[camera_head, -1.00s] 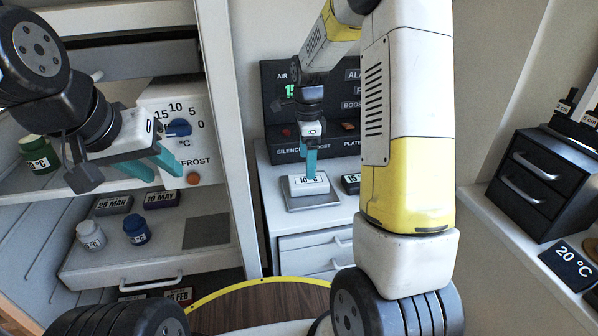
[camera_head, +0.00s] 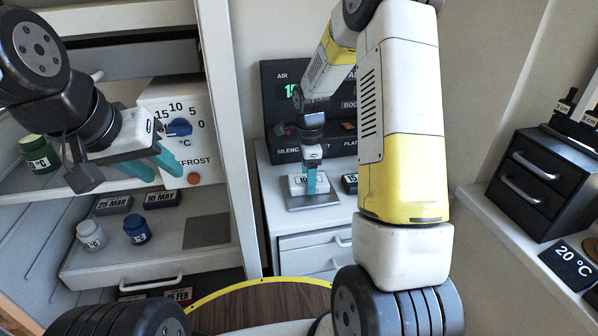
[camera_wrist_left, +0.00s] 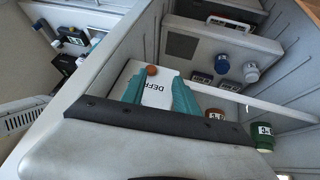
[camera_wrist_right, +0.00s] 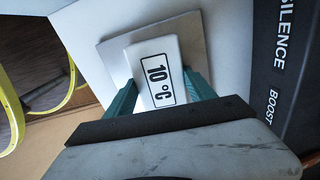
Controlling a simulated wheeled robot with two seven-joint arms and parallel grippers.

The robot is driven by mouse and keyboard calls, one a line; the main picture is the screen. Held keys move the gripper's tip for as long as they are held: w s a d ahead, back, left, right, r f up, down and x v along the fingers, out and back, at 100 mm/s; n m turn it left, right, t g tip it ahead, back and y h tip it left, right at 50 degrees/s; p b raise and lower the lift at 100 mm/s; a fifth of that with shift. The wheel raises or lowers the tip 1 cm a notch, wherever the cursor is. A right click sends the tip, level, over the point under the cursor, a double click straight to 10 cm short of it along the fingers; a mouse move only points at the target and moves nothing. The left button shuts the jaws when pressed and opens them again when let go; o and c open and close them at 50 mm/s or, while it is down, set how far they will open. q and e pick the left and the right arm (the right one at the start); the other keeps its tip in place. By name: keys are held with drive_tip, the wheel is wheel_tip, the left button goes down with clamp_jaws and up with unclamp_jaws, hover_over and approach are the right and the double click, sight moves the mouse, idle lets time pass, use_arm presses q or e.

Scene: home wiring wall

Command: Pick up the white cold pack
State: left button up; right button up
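The white cold pack (camera_head: 298,186), marked 10 °C, lies on a grey square plate (camera_head: 318,203) on the counter. My right gripper (camera_head: 311,185) is lowered over it, its teal fingers reaching down to the pack. In the right wrist view the pack (camera_wrist_right: 154,68) lies between the two fingers (camera_wrist_right: 160,90), one along each side; the gaps are very small, and I cannot tell whether they touch. My left gripper (camera_head: 158,172) is open and empty in front of the white defrost box (camera_head: 190,150); its spread fingers also show in the left wrist view (camera_wrist_left: 160,95).
A dark 15-marked pack (camera_head: 349,184) lies right of the plate. The black control panel (camera_head: 285,125) stands close behind. A black drawer unit (camera_head: 540,180) stands at right.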

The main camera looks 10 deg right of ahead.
drive_tip(key=c, duration=0.7)
drive_tip(key=shift+r, duration=0.1)
drive_tip(key=shift+c, duration=0.2)
wheel_tip(320, 180, up, 9)
drive_tip(key=n, duration=0.1)
drive_tip(key=f+n, duration=0.1)
drive_tip(key=n, duration=0.2)
drive_tip(key=f+n, duration=0.1)
drive_tip(key=n, duration=0.2)
drive_tip(key=f+n, duration=0.1)
drive_tip(key=n, duration=0.2)
drive_tip(key=shift+s+a+f+n, duration=0.1)
drive_tip(key=shift+a+f+n, duration=0.15)
drive_tip(key=shift+f+n, duration=0.15)
drive_tip(key=n, duration=0.1)
drive_tip(key=f+n, duration=0.1)
drive_tip(key=n, duration=0.1)
drive_tip(key=shift+s+f+n, duration=0.1)
drive_tip(key=shift+f+n, duration=0.15)
drive_tip(key=shift+n, duration=0.05)
drive_tip(key=n, duration=0.1)
drive_tip(key=f+n, duration=0.1)
drive_tip(key=n, duration=0.2)
drive_tip(key=shift+a+f, duration=0.15)
drive_tip(key=shift+f, duration=0.1)
